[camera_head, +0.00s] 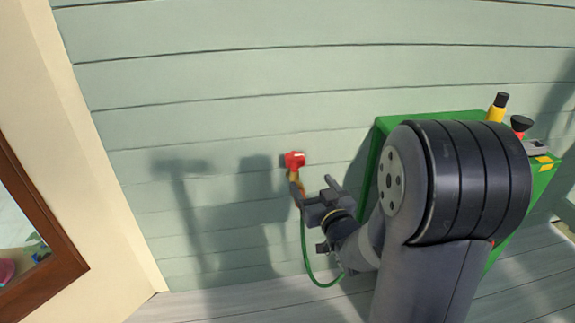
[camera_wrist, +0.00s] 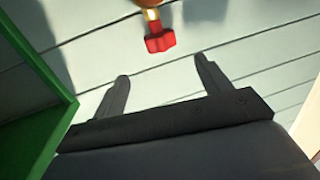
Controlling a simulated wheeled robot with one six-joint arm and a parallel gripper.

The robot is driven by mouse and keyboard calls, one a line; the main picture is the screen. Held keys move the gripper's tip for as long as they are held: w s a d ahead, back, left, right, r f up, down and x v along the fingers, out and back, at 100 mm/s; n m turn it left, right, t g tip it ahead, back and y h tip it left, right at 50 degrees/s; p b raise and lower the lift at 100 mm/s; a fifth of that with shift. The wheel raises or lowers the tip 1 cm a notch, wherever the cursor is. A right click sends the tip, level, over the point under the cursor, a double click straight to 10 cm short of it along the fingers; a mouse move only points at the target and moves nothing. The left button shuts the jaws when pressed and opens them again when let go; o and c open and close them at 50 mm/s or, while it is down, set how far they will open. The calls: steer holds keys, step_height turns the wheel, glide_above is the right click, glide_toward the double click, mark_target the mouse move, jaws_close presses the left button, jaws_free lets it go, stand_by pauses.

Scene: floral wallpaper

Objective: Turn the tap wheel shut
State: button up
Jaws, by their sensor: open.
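The red tap wheel (camera_head: 294,159) sits on a brass tap (camera_head: 296,181) against the pale green wall. A green hose (camera_head: 304,242) hangs down from the tap and curves towards my arm. In the wrist view the red wheel (camera_wrist: 160,40) shows ahead of my gripper, with part of the brass tap (camera_wrist: 152,14) above it. My gripper (camera_wrist: 161,70) is open and empty, with its two fingers spread apart. The wheel lies beyond the fingertips, roughly midway between them, and looks apart from both. In the head view my gripper (camera_head: 315,182) is just right of and below the wheel.
A green table or bench (camera_head: 440,119) stands to the right, close to my arm, with a yellow-and-black object (camera_head: 497,108) and a red-and-black one (camera_head: 520,126) on top. Its green edge also shows at the wrist view's left (camera_wrist: 55,92). Grey boards (camera_head: 235,304) form the floor.

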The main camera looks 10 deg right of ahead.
mark_target(298, 164)
steer(key=w, duration=0.3)
steer(key=w+a+b, duration=0.1)
steer(key=w, duration=0.3)
steer(key=w+b, duration=0.1)
steer(key=w, duration=0.2)
steer(key=shift+w+a, duration=0.35)
steer(key=shift+w, duration=0.05)
steer(key=c, duration=1)
